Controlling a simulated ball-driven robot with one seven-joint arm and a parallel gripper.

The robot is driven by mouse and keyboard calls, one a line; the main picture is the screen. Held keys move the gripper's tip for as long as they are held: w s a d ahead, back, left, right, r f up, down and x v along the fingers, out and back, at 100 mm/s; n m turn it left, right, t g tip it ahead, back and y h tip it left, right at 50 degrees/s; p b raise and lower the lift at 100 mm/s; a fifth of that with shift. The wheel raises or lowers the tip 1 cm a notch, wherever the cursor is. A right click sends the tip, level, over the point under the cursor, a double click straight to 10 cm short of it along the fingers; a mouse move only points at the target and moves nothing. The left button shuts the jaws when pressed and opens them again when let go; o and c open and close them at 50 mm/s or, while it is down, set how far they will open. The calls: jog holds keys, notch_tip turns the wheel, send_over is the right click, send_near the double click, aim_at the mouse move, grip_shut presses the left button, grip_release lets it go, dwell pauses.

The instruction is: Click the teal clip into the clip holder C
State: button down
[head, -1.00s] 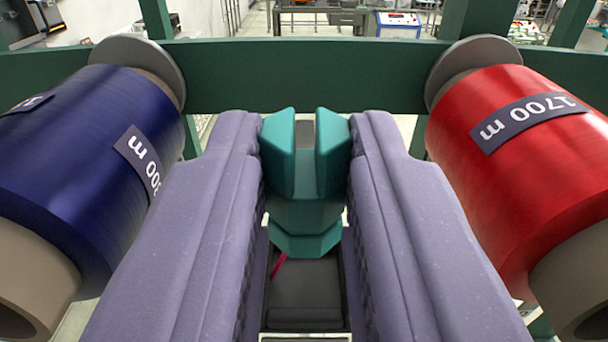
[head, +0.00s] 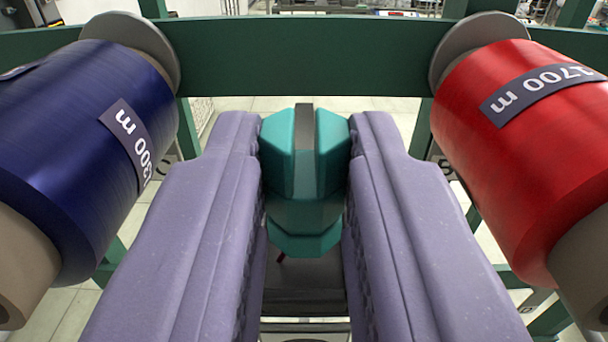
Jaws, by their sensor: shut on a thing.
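The teal clip (head: 306,212) is held between the two purple-grey fingers of my gripper (head: 305,135). Its two prongs point away from me toward the green frame. A narrow dark upright piece (head: 304,128) shows between the prongs. I cannot tell whether it is part of clip holder C or whether the clip touches it.
A blue bobbin (head: 85,150) sits at the left and a red bobbin (head: 530,160) at the right, both close to my fingers. A green crossbeam (head: 305,65) spans behind. Pale floor shows below it.

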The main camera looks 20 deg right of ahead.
jog(key=shift+f+b, duration=0.7)
jog(key=shift+f, duration=0.15)
jog(key=c, duration=0.9)
grip_release()
jog(key=shift+o, duration=0.2)
